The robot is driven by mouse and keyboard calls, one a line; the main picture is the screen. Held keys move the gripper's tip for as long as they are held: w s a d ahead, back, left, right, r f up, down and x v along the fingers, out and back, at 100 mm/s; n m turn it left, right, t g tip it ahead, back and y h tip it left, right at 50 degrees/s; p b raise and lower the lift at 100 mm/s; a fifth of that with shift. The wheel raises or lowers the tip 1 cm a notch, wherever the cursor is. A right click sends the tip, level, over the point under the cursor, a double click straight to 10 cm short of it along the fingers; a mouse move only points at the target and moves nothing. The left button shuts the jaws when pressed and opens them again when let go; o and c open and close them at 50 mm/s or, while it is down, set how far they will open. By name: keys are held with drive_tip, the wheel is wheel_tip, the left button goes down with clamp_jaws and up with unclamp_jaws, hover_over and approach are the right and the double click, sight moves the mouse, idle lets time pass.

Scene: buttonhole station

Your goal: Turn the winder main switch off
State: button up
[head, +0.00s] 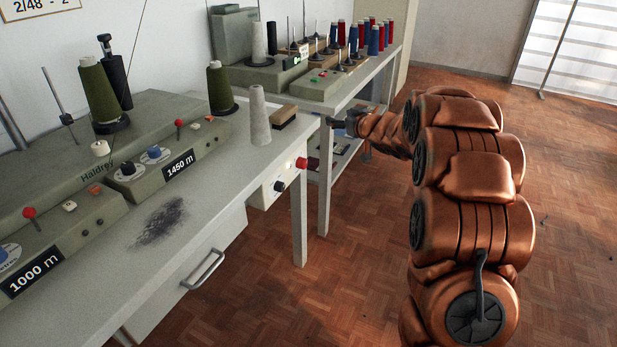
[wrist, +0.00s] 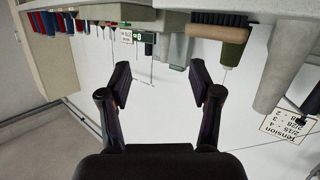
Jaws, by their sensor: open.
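The grey-green winder (head: 95,178) marked "Haldrey" stands on the near table, with length plates reading 1450 m and 1000 m. A pale box (head: 268,190) sits under this table's right front edge. Its front carries a black knob (head: 279,186) and a red button or lamp (head: 301,163); I cannot read any marking there. My gripper (head: 340,122) is beyond the box, near the gap between the two tables. In the wrist view my gripper (wrist: 160,82) is open, with nothing between its fingers. The box and knob cannot be made out in the wrist view.
A grey cone (head: 259,115) and a wooden brush (head: 284,116) stand near the table's right end; the brush also shows in the wrist view (wrist: 218,24). A second table (head: 352,88) behind holds spools. A drawer handle (head: 204,270) sticks out in front.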

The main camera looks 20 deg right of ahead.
wheel_tip(320, 180, down, 8)
drive_tip(key=a+f+n+y+b, duration=0.1)
drive_tip(key=a+n+y+b, duration=0.1)
drive_tip(key=y+b, duration=0.25)
drive_tip(key=n+g+y+b, duration=0.2)
drive_tip(key=y+b, duration=0.1)
drive_tip(key=y, duration=0.3)
approach(306, 165)
drive_tip(key=a, duration=0.1)
drive_tip(key=b+x, duration=0.1)
drive_tip(key=x, duration=0.5)
drive_tip(key=shift+w+a+r, duration=0.1)
drive_tip(key=shift+w+r, duration=0.1)
drive_tip(key=shift+w, duration=0.15)
drive_tip(key=shift+b+x, duration=0.3)
drive_tip(key=shift+x, duration=0.5)
drive_tip(key=shift+n, duration=0.3)
drive_tip(key=c, duration=1.1)
